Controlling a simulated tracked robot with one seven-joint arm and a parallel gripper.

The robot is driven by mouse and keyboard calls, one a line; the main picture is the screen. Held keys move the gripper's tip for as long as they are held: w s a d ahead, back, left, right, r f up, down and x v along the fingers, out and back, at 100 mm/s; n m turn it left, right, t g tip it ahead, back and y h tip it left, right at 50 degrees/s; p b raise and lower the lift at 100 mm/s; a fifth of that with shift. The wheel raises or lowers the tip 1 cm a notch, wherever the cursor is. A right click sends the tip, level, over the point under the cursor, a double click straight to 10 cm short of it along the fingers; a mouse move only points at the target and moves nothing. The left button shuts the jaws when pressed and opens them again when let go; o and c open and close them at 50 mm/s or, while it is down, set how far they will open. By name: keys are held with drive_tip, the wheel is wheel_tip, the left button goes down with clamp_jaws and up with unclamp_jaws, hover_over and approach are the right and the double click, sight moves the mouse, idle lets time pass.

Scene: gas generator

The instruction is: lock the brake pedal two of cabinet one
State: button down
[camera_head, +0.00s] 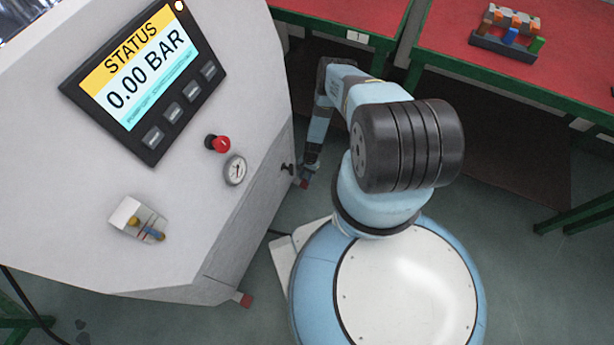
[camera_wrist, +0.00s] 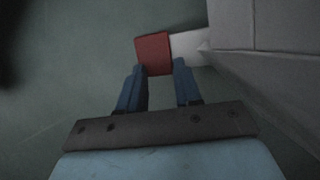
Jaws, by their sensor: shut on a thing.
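The grey-white cabinet (camera_head: 90,215) stands at the left of the head view. A red pedal (camera_head: 304,183) shows low at its right side, by my gripper (camera_head: 308,172). Another red pedal (camera_head: 243,299) sticks out at the cabinet's lower front corner. In the wrist view, one red pedal (camera_wrist: 153,52) lies at the tips of my gripper (camera_wrist: 159,66), with a white part (camera_wrist: 190,47) joining it to the cabinet side (camera_wrist: 270,60). My gripper's blue fingers are shut on this pedal. How deep the grip is cannot be told.
A status screen (camera_head: 145,75) reads 0.00 BAR. Red-topped tables (camera_head: 450,50) stand behind my arm. Grey-green floor (camera_wrist: 60,90) is open left of the pedal.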

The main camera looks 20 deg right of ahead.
drive_tip(key=shift+s+d+f, duration=0.25)
drive_tip(key=shift+s+d, duration=0.3)
drive_tip(key=shift+s, duration=0.2)
drive_tip(key=c, duration=0.8)
unclamp_jaws()
drive_tip(key=shift+a+r, duration=0.1)
drive_tip(key=shift+a, duration=0.05)
drive_tip(key=shift+w+v, duration=0.15)
drive_tip(key=shift+v, duration=3.3)
drive_tip(key=shift+w+v, duration=0.1)
drive_tip(key=shift+v, duration=3.35)
drive_tip(key=shift+o, duration=0.2)
drive_tip(key=shift+a, duration=0.1)
